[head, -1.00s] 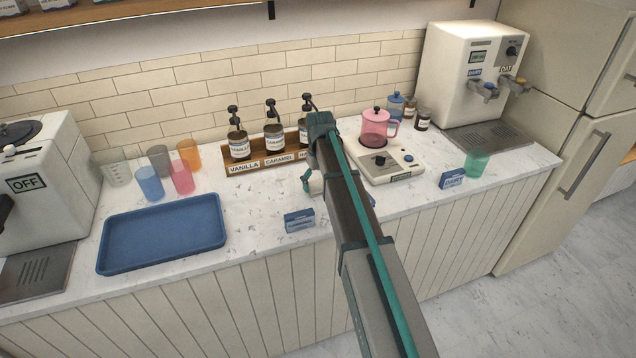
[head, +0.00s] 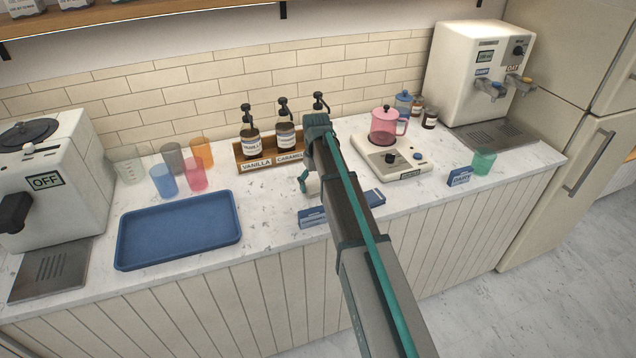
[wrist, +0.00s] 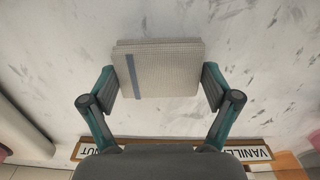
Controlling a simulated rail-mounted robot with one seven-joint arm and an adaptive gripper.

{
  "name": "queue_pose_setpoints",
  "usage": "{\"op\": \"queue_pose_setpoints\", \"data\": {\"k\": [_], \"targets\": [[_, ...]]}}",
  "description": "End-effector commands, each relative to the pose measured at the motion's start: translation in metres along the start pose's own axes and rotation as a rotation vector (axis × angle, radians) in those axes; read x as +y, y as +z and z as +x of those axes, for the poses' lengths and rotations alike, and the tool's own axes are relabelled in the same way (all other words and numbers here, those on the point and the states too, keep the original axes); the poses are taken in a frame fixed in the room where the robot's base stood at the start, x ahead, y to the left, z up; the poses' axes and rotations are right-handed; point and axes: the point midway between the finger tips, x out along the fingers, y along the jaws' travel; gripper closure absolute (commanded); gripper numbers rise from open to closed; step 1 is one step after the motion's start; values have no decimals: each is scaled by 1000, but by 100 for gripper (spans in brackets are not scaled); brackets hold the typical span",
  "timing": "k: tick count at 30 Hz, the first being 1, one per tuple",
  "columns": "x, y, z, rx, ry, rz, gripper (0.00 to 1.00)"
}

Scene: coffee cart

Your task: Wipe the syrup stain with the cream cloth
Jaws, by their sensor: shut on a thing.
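The cream cloth (wrist: 165,70) is a folded, textured pad with a grey-blue stripe. It sits between the two fingers of my gripper (wrist: 160,88) in the wrist view, with both fingers against its sides. In the head view my gripper (head: 303,184) is low over the counter, in front of the syrup rack, and the cloth is hidden or too small to make out. I cannot tell whether the cloth touches the counter. I cannot make out a syrup stain; only grey marbling shows on the white counter (wrist: 260,60).
The syrup rack (head: 256,166) with pump bottles stands behind my gripper. A blue tray (head: 180,266) and several coloured cups (head: 163,181) are to the left. A small blue sign (head: 312,217) stands at the front edge. A hot plate (head: 408,171) with a pink pot (head: 384,126) is to the right.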

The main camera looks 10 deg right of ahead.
Motion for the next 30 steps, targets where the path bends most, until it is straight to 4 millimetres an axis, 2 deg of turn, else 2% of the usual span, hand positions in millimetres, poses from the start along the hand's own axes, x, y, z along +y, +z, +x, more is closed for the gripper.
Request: {"op": "queue_pose_setpoints", "data": {"k": [4, 6, 21, 30], "targets": [[-2, 0, -6, 0, -1, 0, 45], [-2, -1, -26, 2, 0, 0, 45], [-2, 0, -68, 0, 0, 0, 45], [-2, 0, -81, 0, 0, 0, 45]]}}
